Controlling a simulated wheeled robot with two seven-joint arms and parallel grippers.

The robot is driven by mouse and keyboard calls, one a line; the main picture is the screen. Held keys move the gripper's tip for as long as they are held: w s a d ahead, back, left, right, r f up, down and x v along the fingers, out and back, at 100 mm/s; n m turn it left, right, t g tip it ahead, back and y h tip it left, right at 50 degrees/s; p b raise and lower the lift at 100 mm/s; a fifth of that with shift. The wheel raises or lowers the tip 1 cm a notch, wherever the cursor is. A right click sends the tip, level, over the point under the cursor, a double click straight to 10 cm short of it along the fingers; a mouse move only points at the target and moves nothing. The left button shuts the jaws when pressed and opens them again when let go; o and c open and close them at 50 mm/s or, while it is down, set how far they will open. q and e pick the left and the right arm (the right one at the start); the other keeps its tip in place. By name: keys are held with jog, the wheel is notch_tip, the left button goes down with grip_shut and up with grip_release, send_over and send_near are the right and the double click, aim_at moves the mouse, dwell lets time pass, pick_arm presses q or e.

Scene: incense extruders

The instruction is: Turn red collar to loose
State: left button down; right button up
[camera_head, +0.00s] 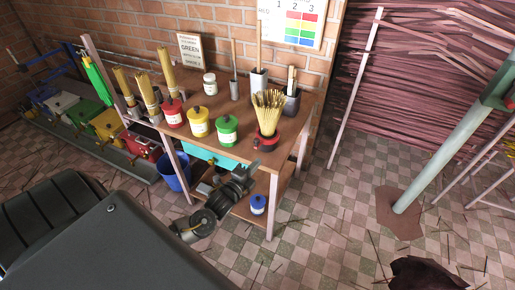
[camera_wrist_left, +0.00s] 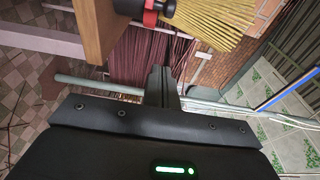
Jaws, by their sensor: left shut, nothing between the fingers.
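The red extruder (camera_head: 143,146) stands at the near end of a row of coloured machines on the left; I cannot make out its collar clearly. My left gripper (camera_head: 252,167) is in front of the workbench's front edge, below the worktop and well to the right of the red extruder. In the left wrist view its fingers (camera_wrist_left: 162,80) are together, with nothing between them. A red and black pot (camera_wrist_left: 152,10) of incense sticks shows at the top of that view, apart from the fingers. My right gripper is not in view.
The workbench (camera_head: 285,112) holds red (camera_head: 173,116), yellow (camera_head: 199,126) and green (camera_head: 227,133) jars and the stick pot (camera_head: 267,141). A blue bucket (camera_head: 174,172) stands beside its leg. A slanted green-grey post (camera_head: 450,150) stands at right. Tiled floor is open around the bench.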

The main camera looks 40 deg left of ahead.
aim_at(256, 148)
pick_arm(q)
jog(key=w+a+p, duration=0.2)
jog(key=w+a, duration=0.2)
jog(key=w, duration=0.3)
dwell(0.5)
jog(key=shift+a+m+h+b, duration=0.35)
jog(key=shift+m+h+b, duration=0.1)
jog(key=shift+h, duration=0.25)
